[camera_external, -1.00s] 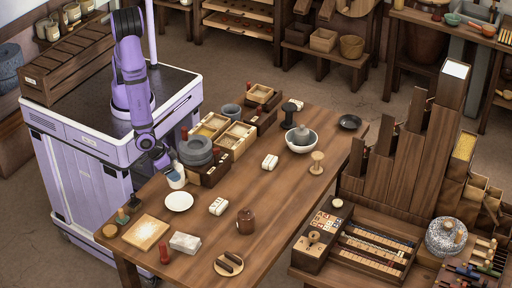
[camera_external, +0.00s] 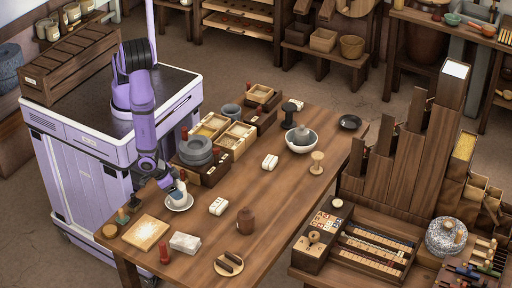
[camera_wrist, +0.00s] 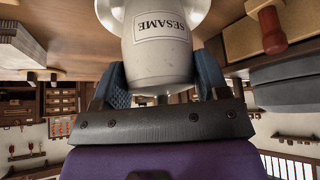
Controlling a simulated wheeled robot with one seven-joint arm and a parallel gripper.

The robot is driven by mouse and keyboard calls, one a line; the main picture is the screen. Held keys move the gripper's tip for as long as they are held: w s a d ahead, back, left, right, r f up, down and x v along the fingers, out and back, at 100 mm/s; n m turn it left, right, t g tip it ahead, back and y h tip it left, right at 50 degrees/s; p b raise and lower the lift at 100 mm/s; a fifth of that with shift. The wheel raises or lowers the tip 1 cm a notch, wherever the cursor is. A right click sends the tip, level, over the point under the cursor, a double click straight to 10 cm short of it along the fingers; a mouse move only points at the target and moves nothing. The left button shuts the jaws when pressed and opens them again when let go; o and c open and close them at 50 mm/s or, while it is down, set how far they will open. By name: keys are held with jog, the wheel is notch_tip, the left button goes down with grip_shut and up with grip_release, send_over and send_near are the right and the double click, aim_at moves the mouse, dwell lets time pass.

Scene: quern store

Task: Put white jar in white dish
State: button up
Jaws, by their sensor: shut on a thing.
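The white jar (camera_wrist: 162,55), labelled SESAME, is between the two blue fingers of my gripper (camera_wrist: 163,85) in the wrist view. My gripper is shut on it. In the external view my gripper (camera_external: 176,188) holds the jar (camera_external: 179,199) over the white dish (camera_external: 187,204) at the near left part of the table. The jar's lower end is over or in the dish. I cannot tell whether it touches the dish. The dish's pale rim shows behind the jar in the wrist view (camera_wrist: 202,8).
Stacked grey stone rings (camera_external: 195,151) and wooden boxes (camera_external: 216,174) stand close behind the dish. A small white bundle (camera_external: 218,206) lies to its right. A wooden board (camera_external: 145,232) and a red-topped item (camera_external: 164,252) are at the front. The table's middle is fairly clear.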

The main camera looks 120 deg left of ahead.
jog(key=shift+f, duration=0.5)
jog(key=o, duration=1.1)
jog(key=shift+f, duration=0.1)
jog(key=v, duration=1.2)
jog(key=w+a+r+m+h, duration=0.1)
jog(key=w+r+h, duration=0.15)
jog(key=r, duration=0.55)
jog(key=w+a+r+m+t+h, duration=0.1)
jog(key=w+r+m+h, duration=0.15)
jog(key=r, duration=0.55)
jog(key=w+a+r+m+h, duration=0.1)
jog(key=r+h, duration=0.2)
jog(key=r, duration=0.6)
jog(key=s+a+r+m+y, duration=0.1)
jog(key=s+a+r, duration=0.3)
jog(key=s+a, duration=0.2)
jog(key=s+a+r+m+y, duration=0.1)
jog(key=s+a+r, duration=0.4)
jog(key=a, duration=0.3)
jog(key=s+a+r+m+y, duration=0.1)
jog(key=s+a+r+y, duration=0.1)
jog(key=s+a+r, duration=0.3)
jog(key=shift+s+a+r+m, duration=0.1)
jog(key=shift+s+a+m, duration=0.15)
jog(key=shift+s+a, duration=0.75)
